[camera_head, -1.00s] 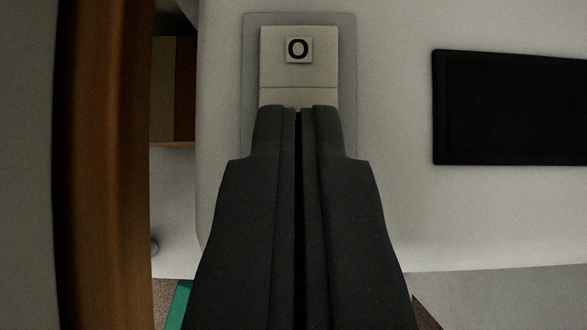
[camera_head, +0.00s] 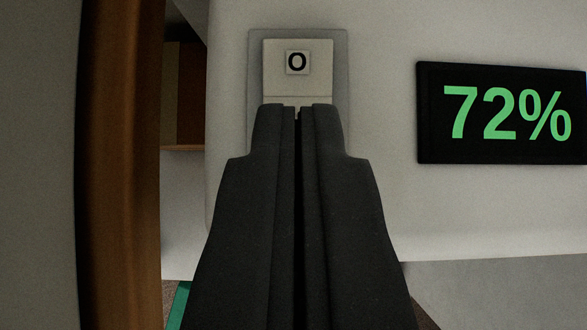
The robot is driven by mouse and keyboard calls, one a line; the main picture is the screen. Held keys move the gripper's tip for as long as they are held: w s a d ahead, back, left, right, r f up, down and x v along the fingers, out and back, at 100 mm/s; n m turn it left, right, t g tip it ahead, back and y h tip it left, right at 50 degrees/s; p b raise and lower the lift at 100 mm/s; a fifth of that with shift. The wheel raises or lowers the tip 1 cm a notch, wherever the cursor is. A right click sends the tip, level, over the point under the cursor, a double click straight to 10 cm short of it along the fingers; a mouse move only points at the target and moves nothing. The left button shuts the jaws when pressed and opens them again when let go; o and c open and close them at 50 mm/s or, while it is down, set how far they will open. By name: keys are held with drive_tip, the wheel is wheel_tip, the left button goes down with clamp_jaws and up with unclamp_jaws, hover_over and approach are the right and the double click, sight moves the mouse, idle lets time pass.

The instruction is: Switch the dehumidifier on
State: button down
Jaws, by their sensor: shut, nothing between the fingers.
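The dehumidifier (camera_head: 385,210) is a pale grey-white body filling the middle and right of the view. Its rocker switch (camera_head: 320,80) is cream, set in a grey plate (camera_head: 342,60), with an "O" mark on its upper half. The lower half of the rocker is hidden behind my fingers. The black display (camera_head: 500,112) to the right is lit and reads 72% in green. My gripper (camera_head: 298,108) is shut and empty, its tips in front of the rocker just below its middle line. I cannot tell whether the tips touch it.
A brown wooden upright (camera_head: 120,165) stands close on the left. Behind it is a dark shelf-like recess (camera_head: 183,95). A bit of green (camera_head: 178,305) shows low at the left.

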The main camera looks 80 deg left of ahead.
drive_tip(key=shift+r, duration=0.15)
drive_tip(key=r, duration=0.1)
drive_tip(key=r+p, duration=0.1)
drive_tip(key=r, duration=0.1)
drive_tip(key=shift+s+d+r, duration=0.1)
drive_tip(key=shift+s+r, duration=0.1)
drive_tip(key=shift+r, duration=0.1)
drive_tip(key=s+f+v, duration=0.1)
drive_tip(key=v, duration=0.8)
drive_tip(key=shift+s+d, duration=0.35)
drive_tip(key=shift+s, duration=0.15)
drive_tip(key=shift+r, duration=0.2)
drive_tip(key=s+r+m+t+h, duration=0.1)
drive_tip(key=s+r+t, duration=0.1)
drive_tip(key=r, duration=0.9)
drive_tip(key=s+r+m+t, duration=0.1)
drive_tip(key=s+r+t, duration=0.15)
drive_tip(key=r, duration=0.85)
drive_tip(key=s+a+r+t, duration=0.1)
drive_tip(key=s+a+r, duration=0.1)
drive_tip(key=s+r, duration=0.3)
drive_tip(key=s+a+r+m+t+h, duration=0.1)
drive_tip(key=s+r, duration=0.5)
drive_tip(key=r, duration=0.7)
drive_tip(key=shift+s+a+r+m+t, duration=0.3)
drive_tip(key=shift+a+r+t, duration=0.1)
drive_tip(key=shift+a+t, duration=0.25)
